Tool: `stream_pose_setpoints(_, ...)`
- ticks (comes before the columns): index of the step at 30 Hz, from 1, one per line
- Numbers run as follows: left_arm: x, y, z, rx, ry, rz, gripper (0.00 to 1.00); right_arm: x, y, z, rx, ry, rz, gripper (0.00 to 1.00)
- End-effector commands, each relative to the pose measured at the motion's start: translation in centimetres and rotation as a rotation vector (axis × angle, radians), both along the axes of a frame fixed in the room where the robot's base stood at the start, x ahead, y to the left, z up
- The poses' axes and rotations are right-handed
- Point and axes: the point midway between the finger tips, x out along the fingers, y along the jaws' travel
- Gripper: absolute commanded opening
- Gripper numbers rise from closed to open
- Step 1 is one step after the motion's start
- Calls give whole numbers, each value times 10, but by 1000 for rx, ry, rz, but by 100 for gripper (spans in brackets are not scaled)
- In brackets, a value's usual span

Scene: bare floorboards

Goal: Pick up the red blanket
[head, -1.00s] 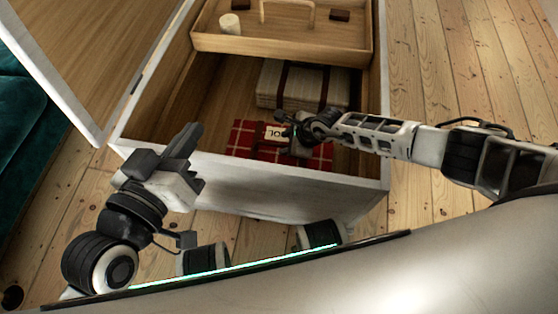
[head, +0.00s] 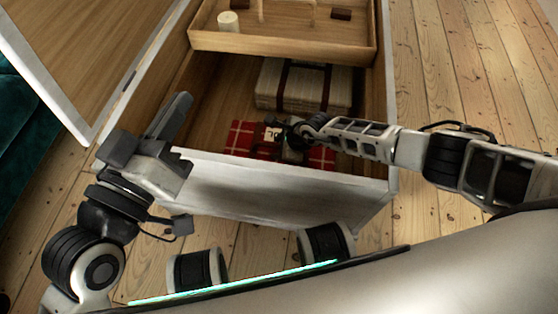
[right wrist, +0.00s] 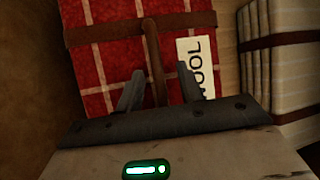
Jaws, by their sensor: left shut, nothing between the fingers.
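The red blanket (head: 242,136), folded, with white check lines, lies in the open wooden chest, partly hidden by the front wall and my right arm. In the right wrist view the red blanket (right wrist: 108,62) shows a brown strap, a strap handle (right wrist: 152,60) and a white label. My right gripper (right wrist: 158,88) is open over it, its two fingers on either side of the strap handle. It also shows in the head view (head: 282,132). My left gripper (head: 184,102) is shut and empty, above the chest's front left edge, apart from the blanket.
A cream blanket (head: 275,84) with dark straps lies behind the red one; its stacked folds (right wrist: 254,60) are at right in the wrist view. A wooden tray (head: 290,42) sits across the chest's back. The chest's white front wall (head: 270,185) stands before me. Floorboards are clear at right.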

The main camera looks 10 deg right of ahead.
Motion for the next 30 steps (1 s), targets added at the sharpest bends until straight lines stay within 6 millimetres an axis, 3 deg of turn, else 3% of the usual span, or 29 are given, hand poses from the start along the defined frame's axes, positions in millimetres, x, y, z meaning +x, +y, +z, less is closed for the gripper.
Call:
stream_pose_setpoints(14,0,0,-3,0,1,0,0,0,0,-4,0,0,-1,37)
stream_pose_setpoints(18,0,0,-3,0,1,0,0,0,0,-4,0,1,0,1)
stream_pose_setpoints(30,0,0,-3,1,2,0,0,-1,1,-4,-1,0,4,0)
